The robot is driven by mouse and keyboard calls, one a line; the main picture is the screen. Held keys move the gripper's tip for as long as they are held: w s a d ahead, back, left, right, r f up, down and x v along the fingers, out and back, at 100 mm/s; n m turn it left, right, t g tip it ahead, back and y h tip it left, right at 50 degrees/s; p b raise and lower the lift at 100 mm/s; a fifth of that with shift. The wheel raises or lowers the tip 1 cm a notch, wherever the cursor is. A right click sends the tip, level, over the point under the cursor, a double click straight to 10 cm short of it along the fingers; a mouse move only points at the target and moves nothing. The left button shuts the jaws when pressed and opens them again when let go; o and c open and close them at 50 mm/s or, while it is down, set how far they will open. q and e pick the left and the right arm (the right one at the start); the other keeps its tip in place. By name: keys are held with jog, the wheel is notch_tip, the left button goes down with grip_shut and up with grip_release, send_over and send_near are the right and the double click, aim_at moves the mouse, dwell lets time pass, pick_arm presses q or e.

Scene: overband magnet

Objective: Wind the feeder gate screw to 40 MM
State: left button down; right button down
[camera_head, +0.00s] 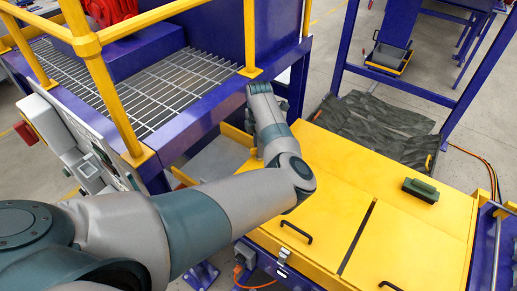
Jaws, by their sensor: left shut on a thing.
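My left arm comes in from the lower left, bends above the yellow covers and reaches up to the blue frame. The end of my left arm, with the left gripper (258,92), is by the corner of the blue platform (215,103). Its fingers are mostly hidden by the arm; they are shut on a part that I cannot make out. The feeder gate screw and any scale in MM cannot be made out here. My right gripper is not in view.
Yellow railings (120,105) edge the grated platform (150,85) at the left. Yellow covers (340,190) with black handles fill the lower right, with a dark green block (421,190) on top. A grey-green mat (375,125) lies on the floor behind, near blue posts.

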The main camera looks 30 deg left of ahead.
pick_arm(q)
jog(key=shift+s+d+f+n, duration=0.1)
jog(key=shift+f+n, duration=0.05)
jog(key=shift+n, duration=0.95)
jog(key=n+b, duration=0.1)
jog(key=n, duration=0.3)
jog(key=c, duration=1.7)
grip_release()
jog(key=shift+r, duration=0.2)
